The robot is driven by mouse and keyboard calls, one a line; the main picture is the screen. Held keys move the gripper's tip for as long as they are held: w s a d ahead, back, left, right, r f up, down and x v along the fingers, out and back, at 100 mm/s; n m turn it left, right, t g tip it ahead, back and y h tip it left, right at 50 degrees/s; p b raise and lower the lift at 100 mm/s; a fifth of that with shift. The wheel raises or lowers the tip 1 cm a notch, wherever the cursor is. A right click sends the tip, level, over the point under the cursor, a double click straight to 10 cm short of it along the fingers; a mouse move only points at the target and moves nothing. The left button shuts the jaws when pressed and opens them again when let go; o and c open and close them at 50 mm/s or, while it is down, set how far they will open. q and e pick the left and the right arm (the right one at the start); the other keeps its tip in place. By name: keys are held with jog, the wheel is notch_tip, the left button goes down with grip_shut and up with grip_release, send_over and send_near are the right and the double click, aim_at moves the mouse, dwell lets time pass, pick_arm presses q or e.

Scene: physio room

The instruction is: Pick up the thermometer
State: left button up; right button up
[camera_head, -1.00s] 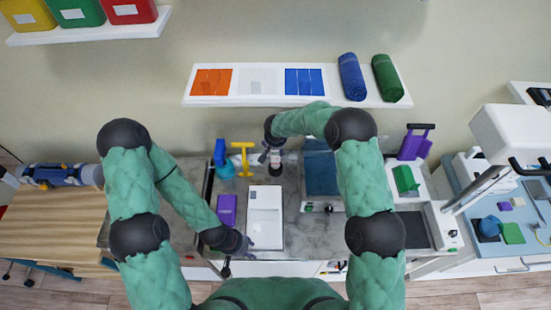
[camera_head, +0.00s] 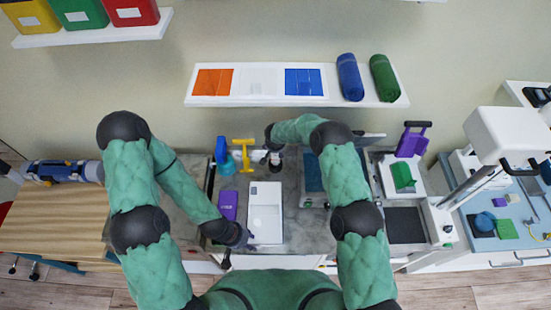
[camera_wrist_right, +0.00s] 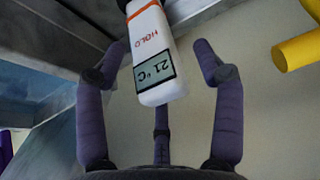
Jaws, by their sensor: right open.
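The thermometer (camera_wrist_right: 158,65) shows in the right wrist view as a white stick-like body with red HOLD lettering and a small display reading 21 °C. It lies between the spread purple fingers of my right gripper (camera_wrist_right: 165,60), with visible gaps at both sides. The right gripper is open and does not hold it. In the head view my right gripper (camera_head: 272,160) is small, at the back of the grey counter, and I cannot make out the thermometer there. My left gripper (camera_head: 243,240) is low over the counter's front, beside a white box; its fingers are too small to judge.
A yellow T-shaped thing (camera_head: 244,154) and a blue-teal item (camera_head: 226,164) stand left of the right gripper. A purple box (camera_head: 228,205) and the white box (camera_head: 265,212) lie on the counter. A wall shelf (camera_head: 270,101) hangs behind.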

jog(key=shift+x, duration=0.8)
grip_shut()
jog(key=shift+r, duration=0.15)
